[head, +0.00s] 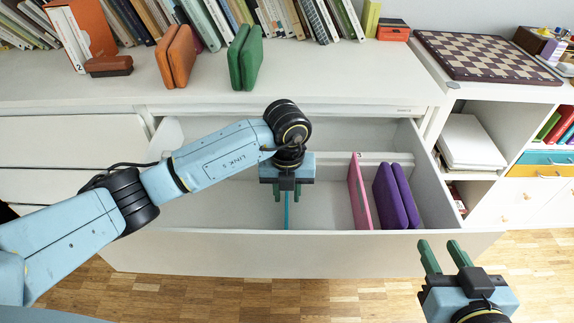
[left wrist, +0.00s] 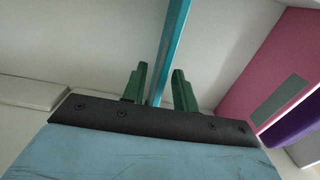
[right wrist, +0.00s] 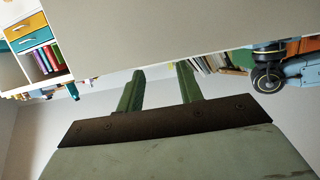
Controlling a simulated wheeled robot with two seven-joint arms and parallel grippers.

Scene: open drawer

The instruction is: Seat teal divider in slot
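The teal divider (head: 286,212) stands in the open drawer (head: 230,240) and shows edge-on as a thin strip below my left gripper (head: 287,190). In the left wrist view, the teal divider (left wrist: 172,45) runs between the two green fingers (left wrist: 160,85). They stand apart on either side of it, with a visible gap on the right finger's side. The divider's lower edge and slot are hidden. My right gripper (head: 443,256) is open and empty in front of the drawer, at the lower right.
A pink divider (head: 359,192) and purple pieces (head: 396,196) stand in the drawer's right part. Orange (head: 177,56) and green (head: 245,57) pieces stand on the cabinet top, before a row of books. A chessboard (head: 487,56) lies at the right.

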